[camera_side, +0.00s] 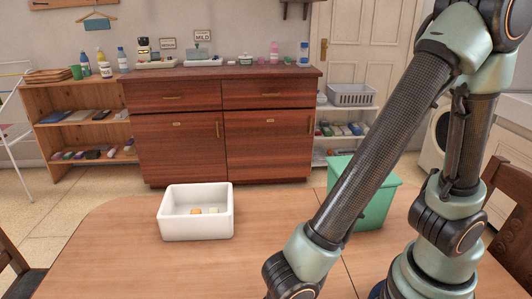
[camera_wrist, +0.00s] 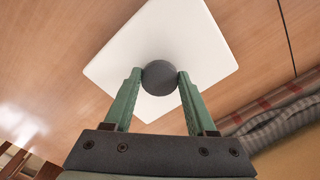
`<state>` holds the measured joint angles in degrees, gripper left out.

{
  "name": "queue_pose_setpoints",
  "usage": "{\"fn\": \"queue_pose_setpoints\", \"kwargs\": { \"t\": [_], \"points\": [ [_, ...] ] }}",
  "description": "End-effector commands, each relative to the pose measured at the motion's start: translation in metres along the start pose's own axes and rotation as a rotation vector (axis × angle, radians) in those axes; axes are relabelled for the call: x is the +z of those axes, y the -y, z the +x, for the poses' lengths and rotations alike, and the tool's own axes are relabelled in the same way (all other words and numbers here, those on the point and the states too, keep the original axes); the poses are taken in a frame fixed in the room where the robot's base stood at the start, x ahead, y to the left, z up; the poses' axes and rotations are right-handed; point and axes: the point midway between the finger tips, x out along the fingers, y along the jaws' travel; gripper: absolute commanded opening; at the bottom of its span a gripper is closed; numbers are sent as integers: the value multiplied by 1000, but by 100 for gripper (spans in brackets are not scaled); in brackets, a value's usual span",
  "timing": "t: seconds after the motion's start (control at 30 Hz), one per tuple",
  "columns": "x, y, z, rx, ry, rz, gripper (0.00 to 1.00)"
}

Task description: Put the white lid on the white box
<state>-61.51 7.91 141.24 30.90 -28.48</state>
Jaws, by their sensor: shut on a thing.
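The white box (camera_side: 190,226) stands open on the wooden table in the side view, with an orange piece (camera_side: 195,211) and a pale piece (camera_side: 212,210) inside. The white lid (camera_wrist: 205,45) shows in the wrist view as a flat square with a round dark grey knob (camera_wrist: 159,77). My gripper (camera_wrist: 159,78) is shut on the knob, one green finger on each side. The lid appears over the tabletop; its height is hard to tell. In the side view my gripper and the lid are out of the picture, below the bottom edge.
The table (camera_side: 130,265) is bare around the white box. Chairs stand at both sides. A red-brown dresser (camera_side: 222,125) with jars and bottles stands behind. A striped cloth (camera_wrist: 285,120) shows in the wrist view.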

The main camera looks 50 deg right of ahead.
Motion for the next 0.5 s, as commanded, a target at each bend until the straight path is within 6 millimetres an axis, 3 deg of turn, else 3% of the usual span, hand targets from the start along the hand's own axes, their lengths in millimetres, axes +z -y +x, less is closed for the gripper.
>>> {"fn": "queue_pose_setpoints", "kwargs": {
  "t": [0.1, 0.5],
  "points": [
    [1, 0, 9, -1, 1, 0, 0],
    [0, 0, 12, 0, 1, 0, 0]
  ]
}}
